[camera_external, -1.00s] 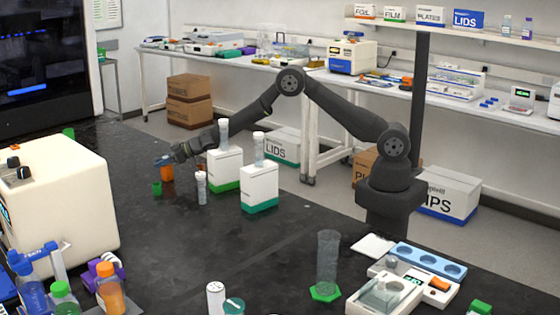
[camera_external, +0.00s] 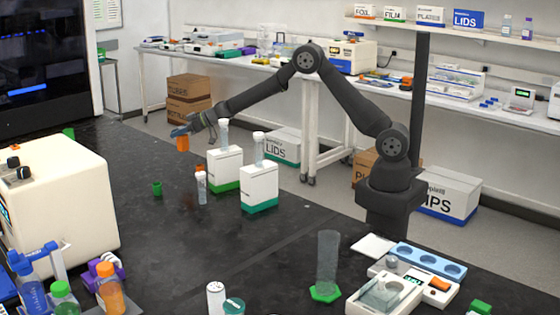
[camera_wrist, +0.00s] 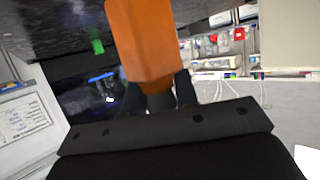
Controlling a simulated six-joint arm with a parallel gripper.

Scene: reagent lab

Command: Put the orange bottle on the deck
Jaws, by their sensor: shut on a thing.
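My gripper (camera_external: 186,131) is shut on the orange bottle (camera_external: 182,144) and holds it above the far left part of the black bench top (camera_external: 130,170). The bottle has a blue part at its top, beside my fingers. In the wrist view the orange bottle (camera_wrist: 140,45) fills the upper middle, and my fingers reach its near end. The bottle is clear of the bench. No surface marked as a deck can be made out.
A small green item (camera_external: 157,188) and a small white vial (camera_external: 201,190) stand below my gripper. Two white boxes (camera_external: 225,170) (camera_external: 259,187) carry clear tubes. A cream machine (camera_external: 60,200) stands at left. An orange-liquid bottle (camera_external: 110,292) is at front left. The middle bench is clear.

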